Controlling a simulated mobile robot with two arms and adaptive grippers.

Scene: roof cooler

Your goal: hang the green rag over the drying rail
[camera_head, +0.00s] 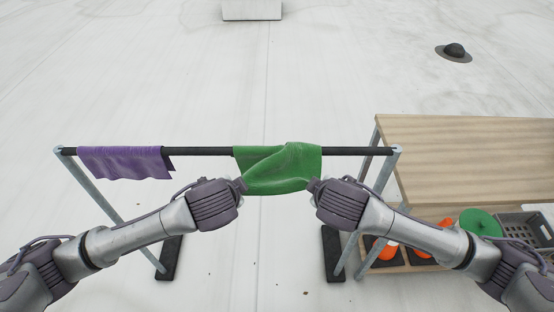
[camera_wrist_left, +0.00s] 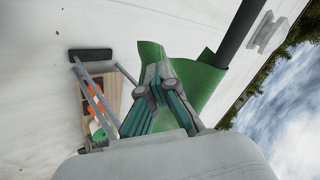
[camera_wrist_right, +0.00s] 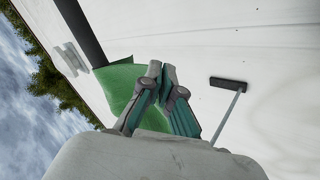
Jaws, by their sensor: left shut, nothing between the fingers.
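The green rag (camera_head: 285,165) lies over the dark drying rail (camera_head: 207,151), right of its middle, with a raised fold on top and its near part stretching toward my grippers. My left gripper (camera_head: 241,185) is shut at the rag's near left corner with nothing between its fingers; its fingertips show in front of the rag in the left wrist view (camera_wrist_left: 156,75). My right gripper (camera_head: 314,185) is at the near right corner; its fingers look closed on the rag's edge in the right wrist view (camera_wrist_right: 160,72). The rag's far side is hidden.
A purple cloth (camera_head: 125,162) hangs on the rail's left part. A wooden table (camera_head: 470,150) stands right of the rail, with orange cones (camera_head: 388,251), a green round item (camera_head: 480,223) and a grey crate (camera_head: 524,230) below. The rail's metal legs (camera_head: 108,208) end on dark feet.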

